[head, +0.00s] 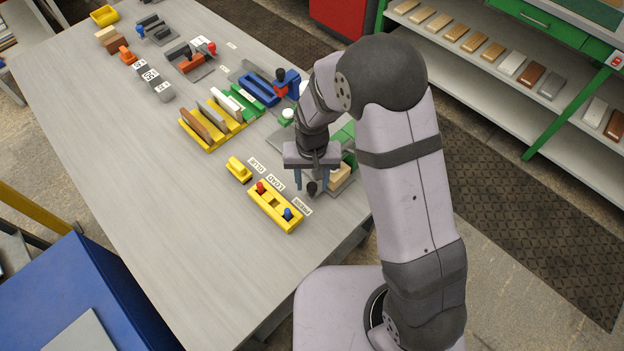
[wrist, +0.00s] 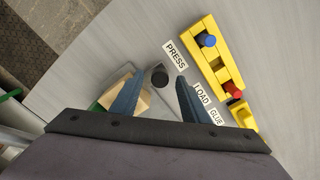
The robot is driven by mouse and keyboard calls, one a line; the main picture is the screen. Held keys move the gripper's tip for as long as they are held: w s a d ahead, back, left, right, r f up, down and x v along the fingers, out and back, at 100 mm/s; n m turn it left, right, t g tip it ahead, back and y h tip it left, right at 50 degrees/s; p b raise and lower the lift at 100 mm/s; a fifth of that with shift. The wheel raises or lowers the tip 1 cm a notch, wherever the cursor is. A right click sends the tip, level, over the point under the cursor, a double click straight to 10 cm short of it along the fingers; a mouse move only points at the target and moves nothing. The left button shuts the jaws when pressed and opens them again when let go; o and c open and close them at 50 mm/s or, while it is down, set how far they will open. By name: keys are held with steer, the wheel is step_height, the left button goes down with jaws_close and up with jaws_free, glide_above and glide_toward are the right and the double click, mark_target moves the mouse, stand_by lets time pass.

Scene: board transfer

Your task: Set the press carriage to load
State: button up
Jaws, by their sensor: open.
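The press carriage shows as a black round knob (head: 311,188) beside a light wooden block (head: 340,178); most of its body is hidden by my arm and gripper. In the wrist view the knob (wrist: 159,77) lies between my fingertips, closest to the PRESS label (wrist: 175,55). The LOAD label (wrist: 201,94) and GLUE label (wrist: 216,116) follow along the same row. My gripper (head: 312,186) is open, pointing down over the knob, one finger on each side. I cannot tell whether either finger touches it. The wooden block (wrist: 122,95) is partly behind one finger.
A yellow block (head: 275,207) with a red and a blue knob stands beside the labels, with a small yellow piece (head: 238,170) next to it. A yellow rack (head: 212,125) holds several upright boards. The table's left and front areas are clear.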

steer(key=shift+f, duration=0.35)
jaws_close()
steer(key=w+a+b, duration=0.1)
steer(key=w+a, duration=0.6)
steer(key=w, duration=0.1)
steer(key=shift+a+b, duration=0.4)
jaws_free()
steer(key=shift+r, duration=0.1)
